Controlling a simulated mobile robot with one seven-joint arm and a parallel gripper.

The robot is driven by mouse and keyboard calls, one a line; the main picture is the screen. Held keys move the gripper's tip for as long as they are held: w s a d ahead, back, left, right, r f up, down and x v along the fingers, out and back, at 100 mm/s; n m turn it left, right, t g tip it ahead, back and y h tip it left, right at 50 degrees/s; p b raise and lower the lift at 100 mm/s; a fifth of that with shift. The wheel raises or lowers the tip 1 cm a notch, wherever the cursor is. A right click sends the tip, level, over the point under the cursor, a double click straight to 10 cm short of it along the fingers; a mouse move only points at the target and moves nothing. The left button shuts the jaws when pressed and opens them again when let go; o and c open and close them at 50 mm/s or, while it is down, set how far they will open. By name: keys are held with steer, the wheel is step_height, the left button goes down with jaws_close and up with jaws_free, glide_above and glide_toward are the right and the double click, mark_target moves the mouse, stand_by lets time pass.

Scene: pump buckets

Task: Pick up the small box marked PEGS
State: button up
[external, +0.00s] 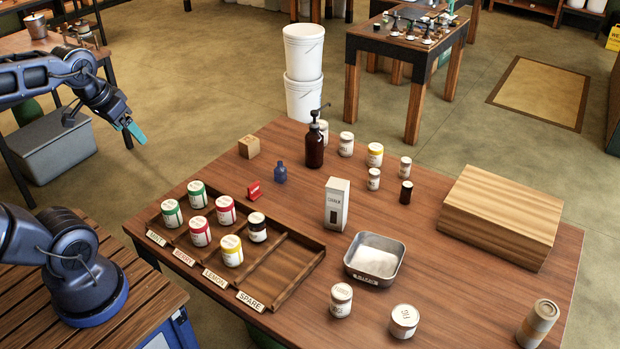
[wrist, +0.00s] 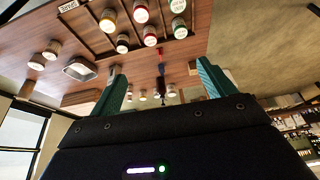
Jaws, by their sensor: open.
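My gripper (external: 132,130) is open and empty, with teal fingers, in the air off the table's left side. In the wrist view its fingers stand apart on both sides of the gap (wrist: 160,72). A small tan box (external: 249,146) stands near the table's far left edge, left of the pump bottle. A tall white carton (external: 337,204) stands mid-table. I cannot read PEGS on any of them, so I cannot tell which box is marked so. My gripper touches none of them.
The divided tray (external: 291,287) holds several lidded jars. A small blue bottle (external: 280,173), a dark pump bottle (external: 315,146) and several jars stand around the boxes. A metal pan (external: 372,276) and large wooden box (external: 503,216) are further right. White buckets (external: 303,65) stand behind the table.

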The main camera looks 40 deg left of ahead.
steer(key=w+a+r+m+g, duration=0.15)
steer(key=w+m, duration=0.35)
steer(key=w, duration=1)
steer(key=m+g, duration=0.3)
steer(key=m, duration=1)
glide_above(248, 139)
steer(key=f, duration=3)
steer(key=shift+s+d, duration=0.25)
steer(key=shift+d, duration=0.15)
steer(key=shift+w+a+f+m, duration=0.15)
steer(key=shift+f+m, duration=0.15)
steer(key=shift+f, duration=0.3)
step_height(248, 139, down, 10)
steer(key=shift+f, duration=0.25)
steer(key=c, duration=1.1)
steer(key=shift+r, duration=0.15)
